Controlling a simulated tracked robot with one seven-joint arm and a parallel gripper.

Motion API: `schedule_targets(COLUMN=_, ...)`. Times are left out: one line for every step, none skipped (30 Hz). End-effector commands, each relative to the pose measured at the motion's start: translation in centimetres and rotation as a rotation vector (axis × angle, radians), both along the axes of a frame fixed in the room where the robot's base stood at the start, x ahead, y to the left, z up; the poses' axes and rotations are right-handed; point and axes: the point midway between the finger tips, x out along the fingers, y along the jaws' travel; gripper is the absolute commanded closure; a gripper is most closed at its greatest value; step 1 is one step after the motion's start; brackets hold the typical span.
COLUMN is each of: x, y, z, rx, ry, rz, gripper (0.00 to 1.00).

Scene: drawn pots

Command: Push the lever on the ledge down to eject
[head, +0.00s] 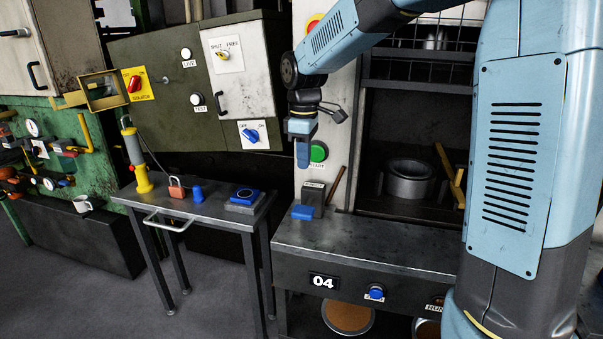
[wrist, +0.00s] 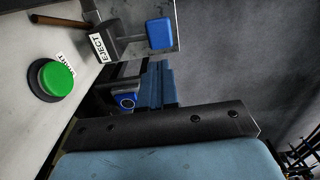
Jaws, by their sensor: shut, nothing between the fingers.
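The eject lever has a grey block (head: 313,195) and a blue end pad (head: 303,212), on the left end of the ledge (head: 370,245). In the wrist view the block carries an EJECT label (wrist: 98,46), and the blue pad (wrist: 159,33) sticks out beside it. My gripper (head: 303,162) is shut and empty, pointing down. In the head view it appears above the blue pad with a visible gap. Its blue fingers show in the wrist view (wrist: 157,84), apart from the pad. Nothing hides the pad.
A green start button (head: 318,151) is on the white panel behind my gripper. A brown stick (head: 336,184) leans by the block. The ledge right of the lever is clear.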

Motion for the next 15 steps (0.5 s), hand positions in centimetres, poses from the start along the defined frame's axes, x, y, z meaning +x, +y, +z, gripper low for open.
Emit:
schedule_targets(x=-0.1, y=0.0, z=-0.8, rx=-0.001, ry=0.004, rz=0.0, gripper=1.0)
schedule_targets(x=-0.1, y=-0.1, z=-1.3, rx=-0.001, ry=0.005, rz=0.0, gripper=1.0)
schedule_targets(x=-0.1, y=0.0, z=-2.0, rx=-0.002, ry=0.004, rz=0.0, gripper=1.0)
schedule_targets(x=-0.1, y=-0.1, z=-2.5, rx=-0.001, ry=0.005, rz=0.0, gripper=1.0)
schedule_targets(x=-0.1, y=-0.1, z=-3.1, rx=-0.001, ry=0.005, rz=0.0, gripper=1.0)
schedule_targets(x=-0.1, y=-0.1, z=-3.8, rx=-0.001, ry=0.005, rz=0.0, gripper=1.0)
schedule_targets(x=-0.1, y=-0.1, z=-4.3, rx=-0.001, ry=0.005, rz=0.0, gripper=1.0)
schedule_targets(x=-0.1, y=0.0, z=-4.8, rx=-0.001, ry=0.004, rz=0.0, gripper=1.0)
schedule_targets(x=-0.1, y=-0.1, z=-5.5, rx=-0.001, ry=0.006, rz=0.0, gripper=1.0)
schedule_targets(x=-0.1, y=0.0, z=-6.1, rx=0.0, ry=0.005, rz=0.0, gripper=1.0)
schedule_targets(x=-0.1, y=-0.1, z=-6.6, rx=-0.001, ry=0.006, rz=0.0, gripper=1.0)
schedule_targets(x=-0.1, y=-0.1, z=-7.3, rx=-0.001, ry=0.004, rz=0.0, gripper=1.0)
schedule_targets(x=-0.1, y=-0.1, z=-7.8, rx=-0.001, ry=0.004, rz=0.0, gripper=1.0)
schedule_targets(x=-0.1, y=-0.1, z=-8.3, rx=-0.001, ry=0.005, rz=0.0, gripper=1.0)
schedule_targets(x=-0.1, y=-0.1, z=-9.0, rx=-0.001, ry=0.005, rz=0.0, gripper=1.0)
